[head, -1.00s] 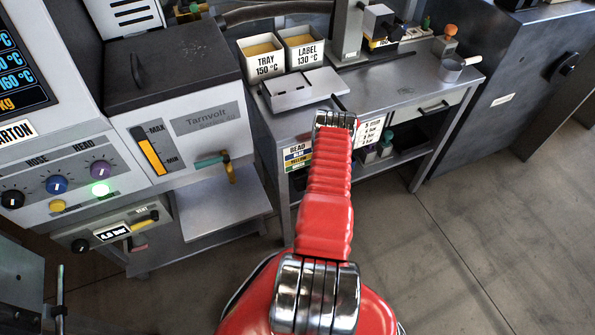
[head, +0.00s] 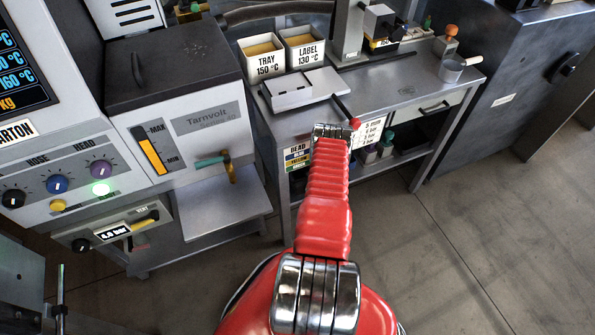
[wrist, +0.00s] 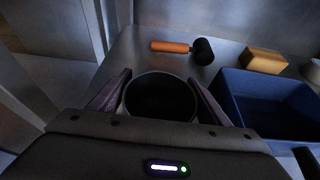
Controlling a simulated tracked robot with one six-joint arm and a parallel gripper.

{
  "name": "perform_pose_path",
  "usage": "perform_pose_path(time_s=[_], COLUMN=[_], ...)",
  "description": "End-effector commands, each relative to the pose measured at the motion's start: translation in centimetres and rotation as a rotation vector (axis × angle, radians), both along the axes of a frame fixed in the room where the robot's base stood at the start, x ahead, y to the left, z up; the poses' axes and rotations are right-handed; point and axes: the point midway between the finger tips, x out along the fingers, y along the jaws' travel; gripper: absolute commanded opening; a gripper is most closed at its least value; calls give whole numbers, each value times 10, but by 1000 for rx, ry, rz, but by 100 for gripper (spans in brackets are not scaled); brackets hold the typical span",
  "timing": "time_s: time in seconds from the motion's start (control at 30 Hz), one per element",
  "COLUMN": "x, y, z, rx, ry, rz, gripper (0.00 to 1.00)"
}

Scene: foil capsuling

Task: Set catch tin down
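The catch tin (wrist: 160,98) is a dark, round, open-topped tin in the wrist view. It sits between the two fingers of my gripper (wrist: 160,86), which press against its left and right sides. The tin looks upright, and its inside is dark. Its base is hidden, so I cannot tell whether it touches the grey metal surface (wrist: 138,60) beyond it. In the head view my red arm reaches away toward the bench, and the gripper and tin are hidden.
In the wrist view, an orange-handled tool with a black head (wrist: 202,51) lies beyond the tin. A blue bin (wrist: 232,84) is close on the right, with a tan block (wrist: 264,61) behind it. The head view shows the steel bench (head: 400,85) and Tarnvolt machine (head: 185,100).

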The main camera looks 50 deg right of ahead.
Motion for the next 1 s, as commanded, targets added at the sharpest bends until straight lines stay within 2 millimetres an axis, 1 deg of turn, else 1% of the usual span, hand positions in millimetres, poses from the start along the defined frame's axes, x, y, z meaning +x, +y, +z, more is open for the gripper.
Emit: perform_pose_path(time_s=[0.03, 0.1, 0.47, 0.57, 0.77, 1.0], x=[0, 0, -1, -7, -25, -54], y=[0, 0, 0, 2, 13, 30], z=[0, 0, 3, 5, 14, 28], rx=[0, 0, 0, -1, 1, 0], ry=[0, 0, 0, 0, 0, 0], rz=[0, 0, -1, -2, -4, -4], gripper=[74, 79, 79, 79, 79, 79])
